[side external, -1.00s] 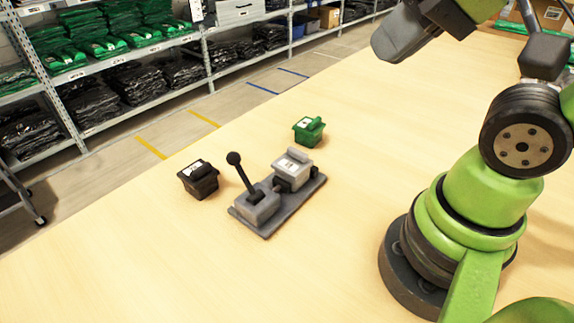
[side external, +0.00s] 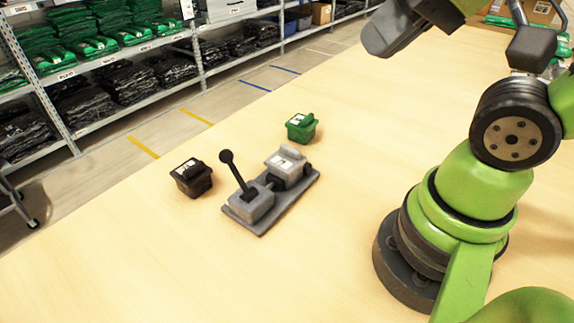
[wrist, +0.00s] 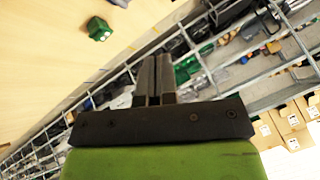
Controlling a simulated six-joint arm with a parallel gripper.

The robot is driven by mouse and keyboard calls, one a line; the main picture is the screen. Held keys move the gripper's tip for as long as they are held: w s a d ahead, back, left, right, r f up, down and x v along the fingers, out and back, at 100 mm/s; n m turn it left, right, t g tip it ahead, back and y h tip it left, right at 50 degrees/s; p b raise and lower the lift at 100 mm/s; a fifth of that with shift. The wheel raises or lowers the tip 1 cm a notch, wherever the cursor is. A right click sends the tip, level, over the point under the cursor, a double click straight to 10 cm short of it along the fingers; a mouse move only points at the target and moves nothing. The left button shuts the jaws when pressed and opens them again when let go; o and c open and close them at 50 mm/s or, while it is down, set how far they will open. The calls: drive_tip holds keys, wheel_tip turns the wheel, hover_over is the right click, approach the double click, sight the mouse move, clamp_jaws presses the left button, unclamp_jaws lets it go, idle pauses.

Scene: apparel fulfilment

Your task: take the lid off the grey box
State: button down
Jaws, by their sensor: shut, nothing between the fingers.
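The grey box (side external: 287,174) sits on a dark grey base plate (side external: 262,228), with a light grey lid (side external: 286,159) on top that has a raised handle and a white label. A lever with a black knob (side external: 227,157) stands on a grey block at the plate's near left end. My gripper shows at the top of the side view (side external: 385,40), high above the table and well away from the box. In the wrist view its fingers (wrist: 154,75) are together with nothing between them. The grey box is not in the wrist view.
A black lidded box (side external: 192,179) stands left of the plate. A green lidded box (side external: 301,128) stands behind it and also shows in the wrist view (wrist: 99,28). Shelves (side external: 110,60) line the far aisle. The table (side external: 130,260) in front is clear.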

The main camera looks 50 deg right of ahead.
drive_tip(key=shift+c, duration=0.4)
unclamp_jaws()
drive_tip(key=n+g+h, duration=0.2)
drive_tip(key=n+g, duration=0.2)
drive_tip(key=g, duration=0.3)
hover_over(288, 160)
wheel_tip(288, 160, down, 14)
drive_tip(key=f, duration=0.1)
wheel_tip(288, 160, down, 4)
drive_tip(key=shift+d+f, duration=0.1)
drive_tip(key=shift+d, duration=0.05)
drive_tip(key=shift+f, duration=3.1)
